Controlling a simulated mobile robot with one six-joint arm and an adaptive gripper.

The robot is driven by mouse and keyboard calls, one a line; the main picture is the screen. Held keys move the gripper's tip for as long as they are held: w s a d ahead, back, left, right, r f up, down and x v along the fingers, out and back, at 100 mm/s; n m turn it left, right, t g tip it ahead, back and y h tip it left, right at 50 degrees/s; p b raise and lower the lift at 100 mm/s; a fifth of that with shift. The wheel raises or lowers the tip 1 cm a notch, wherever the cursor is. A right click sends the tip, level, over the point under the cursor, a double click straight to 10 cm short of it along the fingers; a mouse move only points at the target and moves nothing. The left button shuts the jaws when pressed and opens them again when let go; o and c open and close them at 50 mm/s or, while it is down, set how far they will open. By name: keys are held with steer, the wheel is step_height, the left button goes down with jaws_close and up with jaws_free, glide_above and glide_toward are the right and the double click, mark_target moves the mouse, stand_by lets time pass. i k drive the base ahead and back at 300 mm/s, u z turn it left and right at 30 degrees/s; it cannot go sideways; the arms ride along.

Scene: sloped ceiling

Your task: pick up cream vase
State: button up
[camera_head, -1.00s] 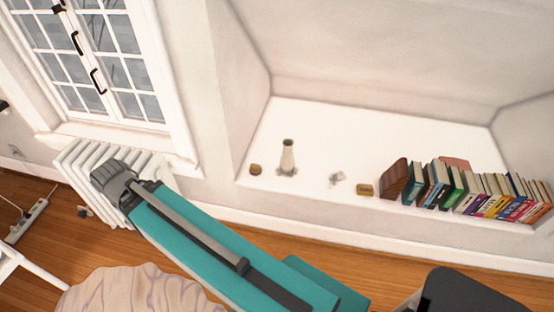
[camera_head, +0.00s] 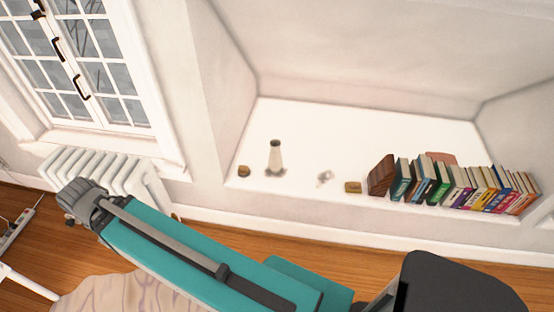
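The cream vase (camera_head: 275,158) stands upright on the white ledge of the wall recess, left of the middle of the picture. It is slim, with a narrower neck and a dark opening at the top. Nothing covers it. My gripper is not in view, and no part of my arm touches the vase. My teal arm crosses the lower part of the picture, in front of and below the ledge.
A small brown object (camera_head: 244,171) lies left of the vase. A small pale object (camera_head: 324,178) and a yellowish-brown block (camera_head: 353,187) lie to its right, then a row of books (camera_head: 465,185). A white radiator (camera_head: 105,172) stands under the window.

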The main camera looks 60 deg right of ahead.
mark_target(275, 162)
steer(key=z, duration=0.1)
steer(key=k, duration=1.1)
steer(key=z, duration=2.25)
steer(key=i, duration=0.7)
